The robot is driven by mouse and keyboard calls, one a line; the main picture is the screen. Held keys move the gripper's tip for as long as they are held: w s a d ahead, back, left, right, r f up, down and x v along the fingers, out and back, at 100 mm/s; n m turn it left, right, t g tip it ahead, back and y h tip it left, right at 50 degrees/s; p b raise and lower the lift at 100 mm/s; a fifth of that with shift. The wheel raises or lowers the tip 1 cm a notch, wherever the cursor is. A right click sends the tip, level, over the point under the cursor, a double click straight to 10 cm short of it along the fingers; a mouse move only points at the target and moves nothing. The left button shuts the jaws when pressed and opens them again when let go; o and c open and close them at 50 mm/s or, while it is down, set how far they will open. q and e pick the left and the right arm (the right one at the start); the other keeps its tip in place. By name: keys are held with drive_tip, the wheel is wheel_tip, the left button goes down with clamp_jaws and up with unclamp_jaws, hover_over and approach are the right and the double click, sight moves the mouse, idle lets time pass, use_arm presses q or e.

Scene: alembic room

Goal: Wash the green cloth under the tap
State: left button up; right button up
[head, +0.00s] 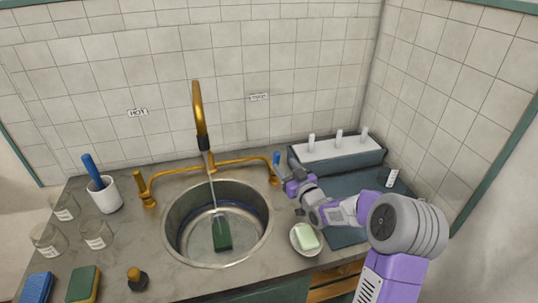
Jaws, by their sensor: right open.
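The green cloth (222,235) lies in the round metal sink (174,238), as a small dark green folded block on the basin floor. A thin stream of water runs from the brass tap (199,110) down to the cloth's upper end. My right gripper (280,177) is open beside the right tap handle (276,160), at the sink's right rim. The handle has a blue top. I cannot tell if the fingers touch it. The left tap handle (143,189) is brass, on the far side of the sink from my gripper. My left gripper is not in view.
A soap dish (305,249) with pale green soap sits below my right arm. A rack with white pegs (337,156) stands behind a dark mat (345,236). At left are a white cup (104,197), glass jars (97,234), a blue block (37,288), a green-and-yellow sponge (83,284) and a small stoppered bottle (137,279).

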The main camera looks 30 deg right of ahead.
sight(278, 161)
drive_tip(key=shift+w+f, duration=0.3)
drive_tip(key=shift+f, duration=0.35)
drive_tip(key=shift+w+d+b, duration=0.15)
drive_tip(key=shift+w+b, duration=0.7)
drive_tip(key=shift+w, duration=2.55)
drive_tip(key=shift+c, duration=0.3)
clamp_jaws()
